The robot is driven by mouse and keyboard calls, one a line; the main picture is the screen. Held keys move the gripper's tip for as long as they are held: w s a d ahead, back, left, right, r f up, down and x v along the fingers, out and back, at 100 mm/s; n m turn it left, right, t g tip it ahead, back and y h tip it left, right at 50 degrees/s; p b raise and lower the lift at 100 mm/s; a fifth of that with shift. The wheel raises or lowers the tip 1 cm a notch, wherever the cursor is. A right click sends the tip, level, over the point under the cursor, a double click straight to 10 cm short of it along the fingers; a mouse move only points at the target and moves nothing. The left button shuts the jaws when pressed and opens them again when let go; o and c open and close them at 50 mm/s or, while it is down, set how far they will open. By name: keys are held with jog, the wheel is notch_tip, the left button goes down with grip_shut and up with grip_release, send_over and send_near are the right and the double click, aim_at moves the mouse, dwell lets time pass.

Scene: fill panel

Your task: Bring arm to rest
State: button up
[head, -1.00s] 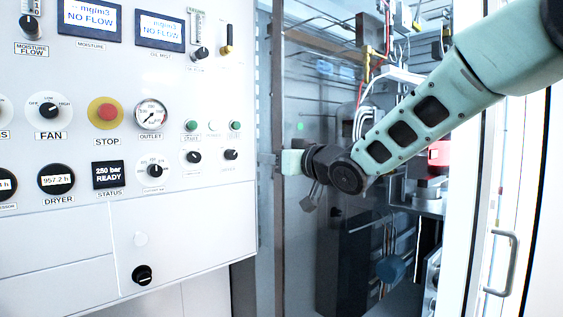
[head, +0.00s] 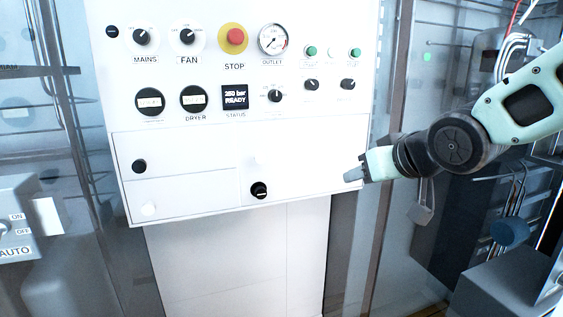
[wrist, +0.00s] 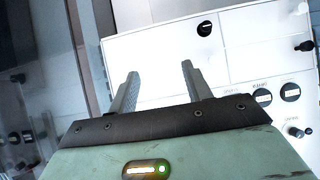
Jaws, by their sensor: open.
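My gripper (head: 352,174) is at the right edge of the white control panel (head: 215,210) in the head view, near the panel's lower right part. My green arm enters from the right side of the picture. In the wrist view my gripper (wrist: 157,75) shows its two grey fingers spread apart, with nothing between them. Beyond the fingers lies the white panel (wrist: 150,50), seen turned in that view. I cannot tell how far the fingertips are from the panel's surface.
The panel carries a red STOP button (head: 235,38), an outlet gauge (head: 273,40), a status display (head: 235,97) and several black knobs. A grey switch box (head: 15,225) is at the far left. Pipes and dark equipment (head: 450,215) stand behind my arm at right.

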jog(key=s+a+f+n+g+h, duration=0.1)
jog(key=s+f+g, duration=0.2)
jog(key=s, duration=0.6)
jog(key=s+a+f+n+g+h, duration=0.1)
jog(key=s+f+g, duration=0.3)
jog(key=s, duration=0.5)
jog(key=s+a+f+n+g+h, duration=0.1)
jog(key=s+f+g, duration=0.2)
jog(key=s+f, duration=0.4)
jog(key=s, duration=0.3)
jog(key=shift+n+g, duration=0.4)
jog(key=shift+a, duration=0.1)
grip_shut()
jog(key=shift+d, duration=0.25)
